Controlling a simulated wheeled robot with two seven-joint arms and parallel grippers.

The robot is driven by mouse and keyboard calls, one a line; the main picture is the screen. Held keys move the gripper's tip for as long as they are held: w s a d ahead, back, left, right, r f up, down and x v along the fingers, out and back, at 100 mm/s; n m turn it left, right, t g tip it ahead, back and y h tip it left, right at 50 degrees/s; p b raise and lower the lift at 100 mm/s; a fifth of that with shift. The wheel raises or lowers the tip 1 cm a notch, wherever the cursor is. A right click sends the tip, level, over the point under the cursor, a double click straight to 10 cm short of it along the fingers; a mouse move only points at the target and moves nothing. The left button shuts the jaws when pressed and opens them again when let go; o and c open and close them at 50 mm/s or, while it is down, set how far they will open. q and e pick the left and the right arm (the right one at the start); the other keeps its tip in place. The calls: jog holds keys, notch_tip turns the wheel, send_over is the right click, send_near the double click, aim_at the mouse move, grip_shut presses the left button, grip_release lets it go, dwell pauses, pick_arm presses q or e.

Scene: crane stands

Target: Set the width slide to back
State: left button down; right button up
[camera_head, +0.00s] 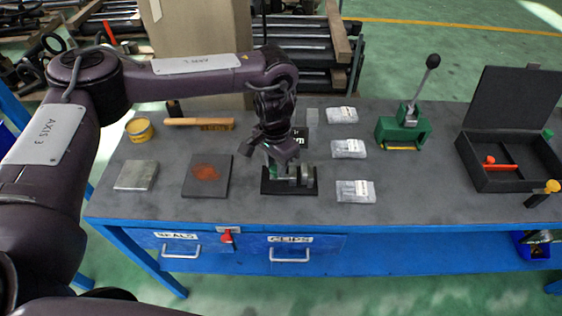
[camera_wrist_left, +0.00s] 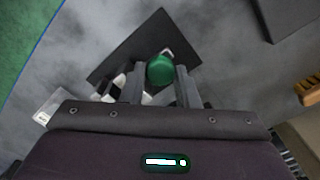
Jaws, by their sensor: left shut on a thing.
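A small fixture with a black base (camera_head: 289,191) and grey metal round parts (camera_head: 305,176) stands on the bench in the middle of the head view. Its black plate (camera_wrist_left: 118,52) also shows in the left wrist view. My left gripper (camera_head: 273,166) reaches down over the fixture's left side. In the left wrist view its two fingers (camera_wrist_left: 160,84) are shut on a green knob (camera_wrist_left: 160,69). In the head view, the gripper hides most of this knob and the slide's position is hard to read. My right gripper is not in view.
Left of the fixture lie a dark plate with an orange patch (camera_head: 206,174), a metal block (camera_head: 137,175), a brush (camera_head: 199,123) and a yellow tin (camera_head: 139,129). Several clear bags (camera_head: 355,191) lie right of it. A green lever press (camera_head: 404,126) and an open black case (camera_head: 505,180) stand further right.

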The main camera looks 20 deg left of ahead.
pick_arm(q)
jog(key=a, duration=0.2)
jog(key=s+a, duration=0.1)
jog(key=shift+a+p, duration=0.35)
jog(key=shift+p, duration=0.05)
jog(key=c, duration=1.4)
grip_release()
jog(key=shift+a, duration=0.15)
jog(key=shift+r, duration=0.25)
notch_tip(320, 180, up, 7)
jog(key=shift+r, duration=0.15)
